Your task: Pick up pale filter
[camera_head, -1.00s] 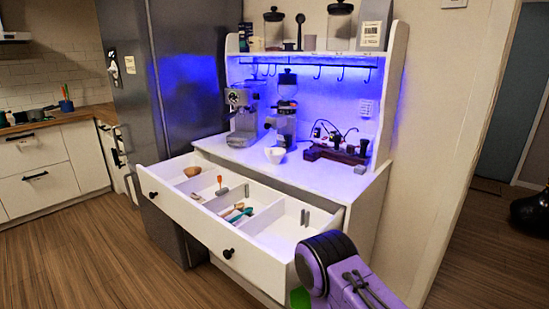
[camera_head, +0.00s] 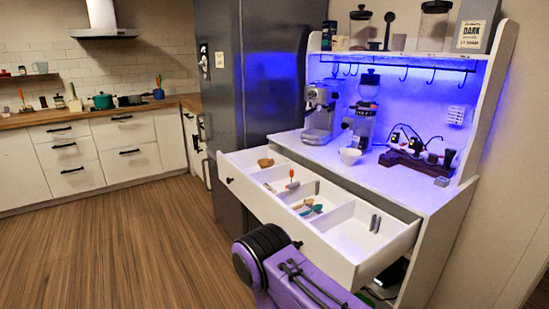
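A white cone-shaped cup (camera_head: 350,156), which may be the pale filter, stands on the white cabinet top in front of the grinder. The open drawer (camera_head: 288,222) below it has several compartments. A tan bowl-like piece (camera_head: 265,163) lies in its far-left compartment; I cannot tell whether that is a filter. Small utensils (camera_head: 312,208) lie in the middle and grey upright pieces (camera_head: 375,223) stand at the right. A purple link of my arm shows at the bottom, in front of the drawer. Neither gripper's fingers are in view.
The espresso machine (camera_head: 319,115) and grinder (camera_head: 364,110) stand behind the cup. A dark wooden stand (camera_head: 415,162) with tools is to the right. Jars (camera_head: 434,22) line the top shelf. A grey fridge (camera_head: 250,90) stands left. The wooden floor at left is clear.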

